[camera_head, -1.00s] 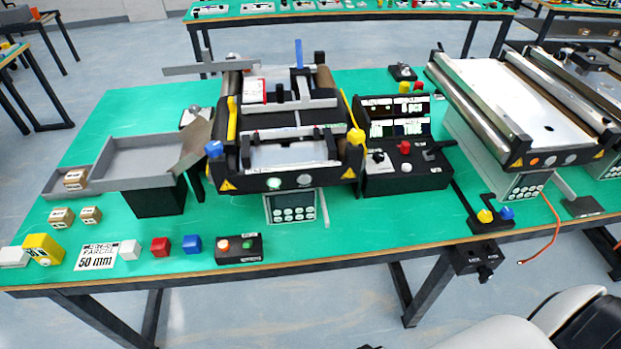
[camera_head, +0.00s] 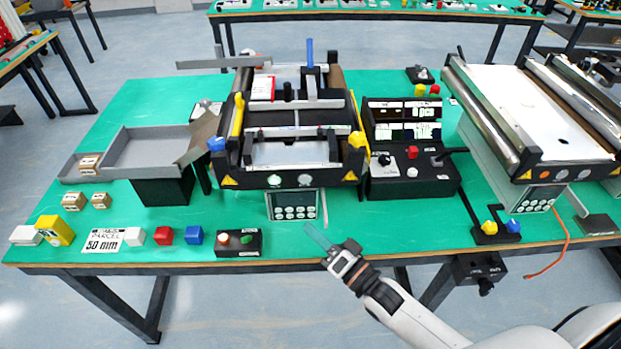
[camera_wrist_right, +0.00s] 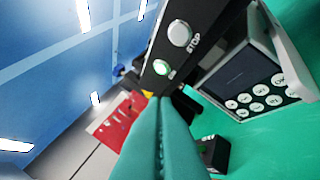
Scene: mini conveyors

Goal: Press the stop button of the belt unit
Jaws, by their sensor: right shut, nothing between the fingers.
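The belt unit (camera_head: 292,152) stands mid-table, with two round buttons on its dark front panel. The green button (camera_head: 275,181) is lit; it also shows in the right wrist view (camera_wrist_right: 162,67). The pale grey stop button (camera_head: 304,180) sits to its right; in the right wrist view the stop button (camera_wrist_right: 180,34) has the label STOP beside it. My right gripper (camera_head: 316,236) is shut and empty, over the table's front part, below and apart from the buttons. Its teal fingers (camera_wrist_right: 165,105) point toward the panel in the wrist view. My left gripper is not in view.
A keypad box (camera_head: 293,205) hangs under the panel. A black two-button box (camera_head: 238,242) stands left of my gripper. A control console (camera_head: 412,178) stands right of the belt unit, with another conveyor (camera_head: 530,110) beyond. Green table surface is clear right of the gripper.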

